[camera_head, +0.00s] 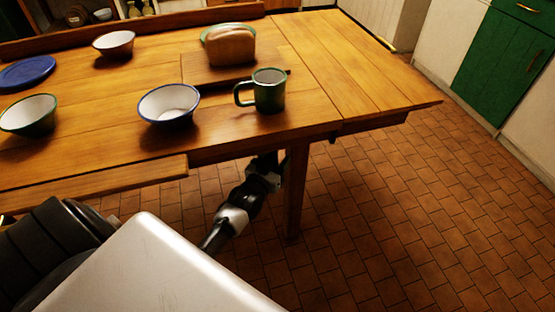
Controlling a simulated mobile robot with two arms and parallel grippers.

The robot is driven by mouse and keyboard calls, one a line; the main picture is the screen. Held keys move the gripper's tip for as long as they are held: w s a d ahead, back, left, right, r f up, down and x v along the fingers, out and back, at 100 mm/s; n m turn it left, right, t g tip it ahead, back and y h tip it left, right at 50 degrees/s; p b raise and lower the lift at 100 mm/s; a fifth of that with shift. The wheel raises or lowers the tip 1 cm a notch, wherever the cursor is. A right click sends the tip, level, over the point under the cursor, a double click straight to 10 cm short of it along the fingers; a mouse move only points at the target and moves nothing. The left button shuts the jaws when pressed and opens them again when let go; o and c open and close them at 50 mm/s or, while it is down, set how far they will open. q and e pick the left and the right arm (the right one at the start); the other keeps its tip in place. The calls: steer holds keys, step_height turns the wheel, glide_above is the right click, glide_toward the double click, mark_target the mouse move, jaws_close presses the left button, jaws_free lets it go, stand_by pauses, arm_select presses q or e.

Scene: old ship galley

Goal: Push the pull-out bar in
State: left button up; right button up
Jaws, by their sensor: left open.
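The wooden table (330,75) fills the left and middle of the view. A wooden bar (372,124) shows under the edge of its right-hand leaf, sticking out to the right past the table leg. A small dark knob shows below its left end. My left gripper (272,168) is open, low under the table's front edge, beside the leg and left of the bar. It appears apart from the bar; its fingertips are partly lost in shadow. My right gripper is not in view.
A green mug (268,91), a blue-rimmed bowl (169,104), a green bowl (28,115), a blue plate (27,72) and a bread loaf (230,46) are on the table. The table leg (295,190) stands close to my gripper. The tiled floor (430,200) at right is clear.

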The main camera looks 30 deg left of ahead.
arm_select(q)
steer(key=shift+w, duration=0.3)
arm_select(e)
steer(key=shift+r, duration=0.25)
arm_select(q)
jaws_close()
